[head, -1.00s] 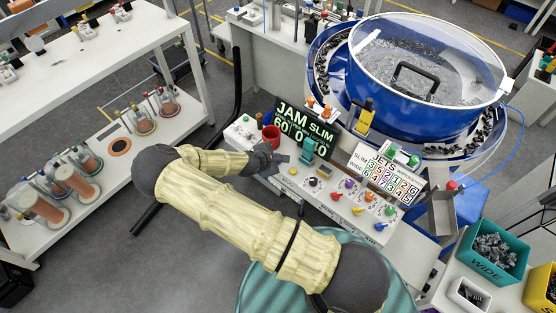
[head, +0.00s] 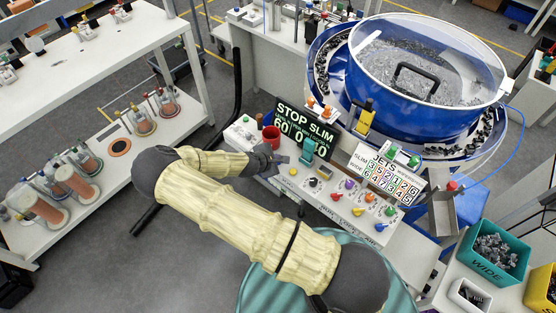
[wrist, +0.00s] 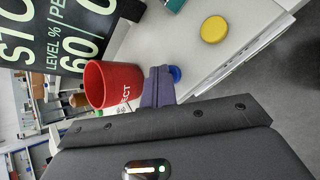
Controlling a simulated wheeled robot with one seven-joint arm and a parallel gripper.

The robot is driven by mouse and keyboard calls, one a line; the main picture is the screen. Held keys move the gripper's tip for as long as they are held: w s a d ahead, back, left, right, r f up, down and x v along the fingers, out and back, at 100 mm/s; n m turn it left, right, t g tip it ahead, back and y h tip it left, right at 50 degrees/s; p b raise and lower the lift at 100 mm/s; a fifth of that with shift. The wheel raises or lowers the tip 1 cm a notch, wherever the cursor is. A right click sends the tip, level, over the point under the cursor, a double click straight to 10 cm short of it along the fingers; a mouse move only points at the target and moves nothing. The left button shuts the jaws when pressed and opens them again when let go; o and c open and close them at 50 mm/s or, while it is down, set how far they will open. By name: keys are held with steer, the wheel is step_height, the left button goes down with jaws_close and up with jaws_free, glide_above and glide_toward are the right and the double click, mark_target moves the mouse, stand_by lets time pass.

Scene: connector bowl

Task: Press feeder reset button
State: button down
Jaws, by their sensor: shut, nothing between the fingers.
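My gripper (head: 282,160) is shut and empty over the left part of the white control panel (head: 318,196), beside the red cup. In the wrist view its closed fingers (wrist: 158,85) are right at a blue button (wrist: 175,73) and partly cover it; I cannot tell whether they touch it. A yellow button (wrist: 214,29) stands apart from the fingers and also shows in the head view (head: 293,171). The display (head: 303,125) reads STOP SLIM above its numbers. No label marking the reset button is readable.
The red cup (wrist: 112,84) stands close beside my fingers. A teal part (head: 307,149) stands behind the panel's controls. Several coloured knobs line the panel to the right. The blue bowl feeder (head: 420,105) with a clear lid is behind, beside a JETS board (head: 387,174).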

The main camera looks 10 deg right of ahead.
steer(key=shift+r+p, duration=0.4)
steer(key=shift+r, duration=0.4)
steer(key=shift+r+p, duration=1.8)
steer(key=shift+r, duration=0.7)
steer(key=s+r+m+g+y+b, duration=0.3)
steer(key=s+r+m+y+b, duration=0.2)
steer(key=s+r+m, duration=1.2)
steer(key=s+d+r+y, duration=0.1)
steer(key=s+r, duration=0.2)
steer(key=r, duration=0.1)
steer(key=shift+r+g+y+b, duration=0.25)
steer(key=shift+g+y+b, duration=0.05)
steer(key=shift+y, duration=0.1)
